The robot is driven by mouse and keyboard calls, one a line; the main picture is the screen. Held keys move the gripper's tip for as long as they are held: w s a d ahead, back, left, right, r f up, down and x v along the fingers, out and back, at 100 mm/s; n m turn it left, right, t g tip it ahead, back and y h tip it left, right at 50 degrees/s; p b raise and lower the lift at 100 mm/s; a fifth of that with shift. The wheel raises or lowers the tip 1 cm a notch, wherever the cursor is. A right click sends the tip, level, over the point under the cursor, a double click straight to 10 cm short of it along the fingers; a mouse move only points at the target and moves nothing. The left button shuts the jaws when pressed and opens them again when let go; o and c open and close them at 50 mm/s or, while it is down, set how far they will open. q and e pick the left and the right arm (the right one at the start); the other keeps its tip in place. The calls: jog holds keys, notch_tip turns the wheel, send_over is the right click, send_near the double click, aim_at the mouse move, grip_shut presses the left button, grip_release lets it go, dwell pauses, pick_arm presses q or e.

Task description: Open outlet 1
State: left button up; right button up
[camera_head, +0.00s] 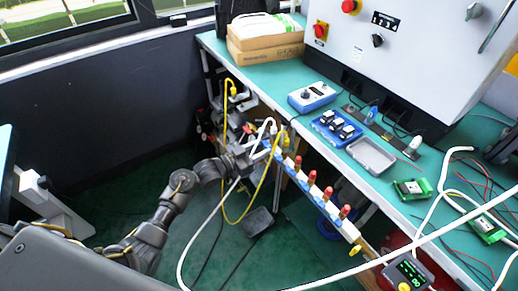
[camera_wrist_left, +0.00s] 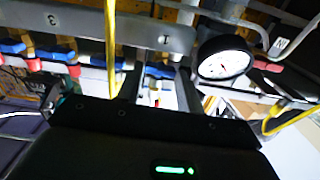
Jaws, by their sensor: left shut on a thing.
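A manifold bar (camera_head: 325,203) with red and blue valve handles runs along the front of the bench in the head view. In the left wrist view the outlet 1 plate (camera_wrist_left: 165,40) shows its number, with a blue valve handle (camera_wrist_left: 160,72) just below it. My left gripper (camera_head: 252,146) is at the upper left end of the manifold. In the wrist view its fingers are around the blue handle, and it is shut on it; the exact contact is partly hidden. A round white pressure gauge (camera_wrist_left: 224,64) is right of the fingers. My right gripper is not in view.
A yellow hose (camera_wrist_left: 110,45) hangs left of the fingers, and another label, 3 (camera_wrist_left: 52,20), lies further left. A white hose (camera_head: 215,210) loops below my arm. The green bench (camera_head: 270,78) holds a blue meter (camera_head: 312,96) and trays. Open floor lies left.

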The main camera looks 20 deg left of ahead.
pick_arm(q)
jog(key=shift+f+m+b, duration=0.1)
jog(key=shift+m+b, duration=2.85)
jog(key=shift+m, duration=5.85)
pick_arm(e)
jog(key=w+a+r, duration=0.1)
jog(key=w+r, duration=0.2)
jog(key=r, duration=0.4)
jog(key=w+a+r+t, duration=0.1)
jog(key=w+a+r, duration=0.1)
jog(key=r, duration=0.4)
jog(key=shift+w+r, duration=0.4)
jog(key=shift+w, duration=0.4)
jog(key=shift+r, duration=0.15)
pick_arm(q)
jog(key=o, duration=1)
jog(key=shift+s, duration=0.1)
